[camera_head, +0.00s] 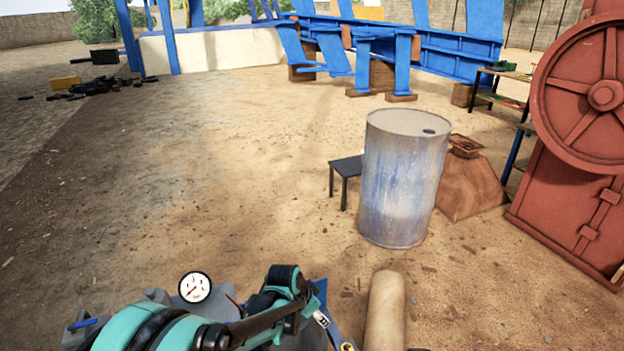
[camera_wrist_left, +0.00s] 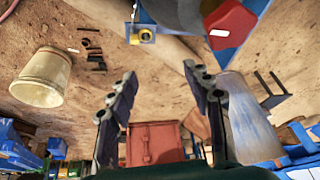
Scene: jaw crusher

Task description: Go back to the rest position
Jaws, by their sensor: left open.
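My left gripper (camera_wrist_left: 160,76) shows in the left wrist view with its two dark fingers spread apart. Nothing is between the fingers. In the head view my teal and black left arm is folded low at the bottom, left of centre, and I cannot make out its fingertips there. My right gripper is not in view.
A worn blue and white barrel (camera_head: 402,180) stands right of centre, beside a small dark table (camera_head: 346,166). A red machine with a large wheel (camera_head: 602,95) fills the right edge. Blue steel frames (camera_head: 440,50) stand behind. Sandy ground at left centre is open.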

